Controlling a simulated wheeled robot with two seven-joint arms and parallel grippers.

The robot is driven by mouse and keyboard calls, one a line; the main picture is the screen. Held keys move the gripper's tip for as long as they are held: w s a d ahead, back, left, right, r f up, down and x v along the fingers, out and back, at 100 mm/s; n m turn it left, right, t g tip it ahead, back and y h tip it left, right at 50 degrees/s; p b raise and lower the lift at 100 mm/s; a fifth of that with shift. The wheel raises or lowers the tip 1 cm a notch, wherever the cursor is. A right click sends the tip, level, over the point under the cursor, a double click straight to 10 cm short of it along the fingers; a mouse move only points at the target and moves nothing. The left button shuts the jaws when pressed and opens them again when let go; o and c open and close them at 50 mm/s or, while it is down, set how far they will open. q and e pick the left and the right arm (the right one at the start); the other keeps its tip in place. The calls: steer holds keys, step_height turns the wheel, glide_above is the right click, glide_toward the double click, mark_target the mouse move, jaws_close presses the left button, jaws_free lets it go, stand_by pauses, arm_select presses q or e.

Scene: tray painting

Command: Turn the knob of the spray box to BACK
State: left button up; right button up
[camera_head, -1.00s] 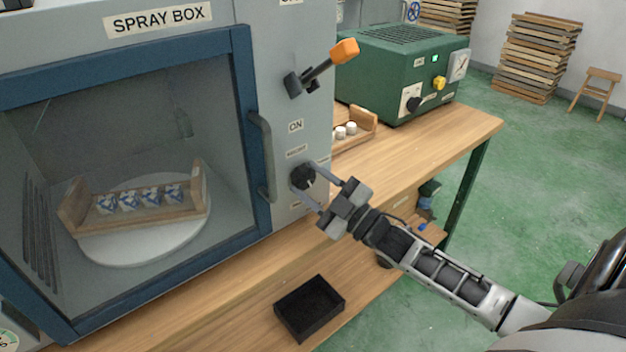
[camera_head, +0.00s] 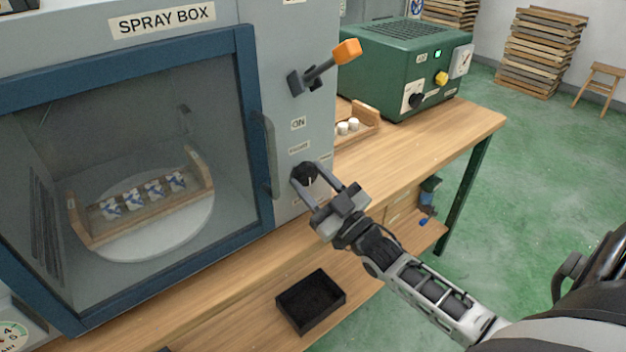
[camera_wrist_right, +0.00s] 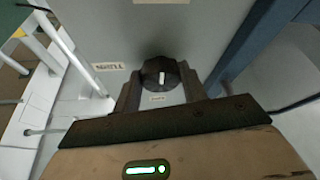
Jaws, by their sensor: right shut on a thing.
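The spray box (camera_head: 225,75) stands at left, with a blue-framed glass door. Its round black knob (camera_head: 304,173) sits on the front panel right of the door handle; it also shows in the right wrist view (camera_wrist_right: 160,74), with a white pointer mark running nearly upright in that picture. Small labels surround the knob; their words are too small to read surely. My right gripper (camera_head: 309,177) is shut on the knob, a finger on each side. Behind the glass, a wooden tray (camera_head: 150,222) with several blue-and-white pieces rests on a round white turntable (camera_head: 150,250). My left gripper is not in view.
An orange-tipped lever (camera_head: 345,52) sticks out above the knob. A green machine (camera_head: 400,70) and a wooden rack with white cups (camera_head: 365,130) stand on the bench at right. A black bin (camera_head: 310,300) lies below.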

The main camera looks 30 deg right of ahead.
steer(key=shift+r, duration=0.1)
steer(key=o, duration=1)
steer(key=shift+w, duration=0.1)
steer(key=b+v, duration=0.2)
steer(key=v, duration=1.4)
